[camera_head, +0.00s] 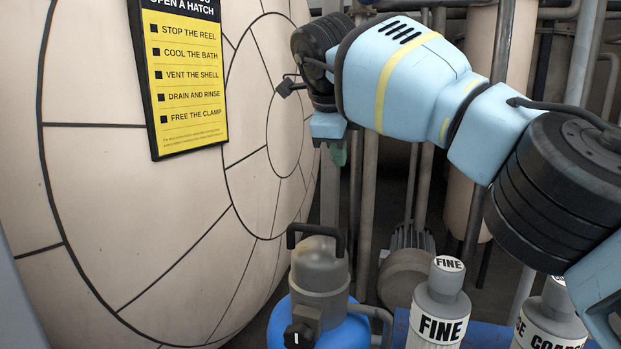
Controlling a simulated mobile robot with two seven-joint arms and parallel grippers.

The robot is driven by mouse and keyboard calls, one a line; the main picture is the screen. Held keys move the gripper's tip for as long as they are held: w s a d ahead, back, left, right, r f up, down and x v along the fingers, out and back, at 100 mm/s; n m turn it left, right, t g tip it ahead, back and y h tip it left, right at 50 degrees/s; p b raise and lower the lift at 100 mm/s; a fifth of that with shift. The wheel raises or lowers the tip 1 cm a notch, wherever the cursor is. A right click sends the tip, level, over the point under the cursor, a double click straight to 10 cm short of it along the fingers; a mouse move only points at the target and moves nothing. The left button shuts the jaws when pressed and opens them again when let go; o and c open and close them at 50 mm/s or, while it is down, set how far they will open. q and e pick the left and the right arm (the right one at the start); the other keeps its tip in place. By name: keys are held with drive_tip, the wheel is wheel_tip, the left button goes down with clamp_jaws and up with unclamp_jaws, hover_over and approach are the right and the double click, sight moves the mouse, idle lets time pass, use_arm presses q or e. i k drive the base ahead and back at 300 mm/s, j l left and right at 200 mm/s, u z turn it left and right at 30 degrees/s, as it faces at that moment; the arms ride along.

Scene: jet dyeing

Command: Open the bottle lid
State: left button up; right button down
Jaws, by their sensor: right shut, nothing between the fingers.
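A grey bottle-like container (439,312) with a white "FINE" label stands at the lower middle, with a round grey lid (447,273) on top, also marked "FINE". A second grey container (552,322), labelled partly "COARSE", stands to its right, partly behind my arm. A blue vessel (345,332) with a grey neck and a black loop handle (315,232) stands to their left. I cannot tell which one is the task's bottle. My right gripper (332,148) is shut and empty, pointing down above the blue vessel, apart from it. My left gripper is out of view.
A large round cream hatch (130,220) fills the left, with a yellow-and-black notice sign (185,80) on it. Vertical pipes (367,190) and a grey ribbed motor (405,268) stand behind. A blue surface (485,335) lies around the containers.

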sight(320, 273)
drive_tip(key=k+j, duration=0.25)
drive_tip(key=k, duration=0.2)
drive_tip(key=k+j, duration=0.3)
drive_tip(key=k, duration=0.15)
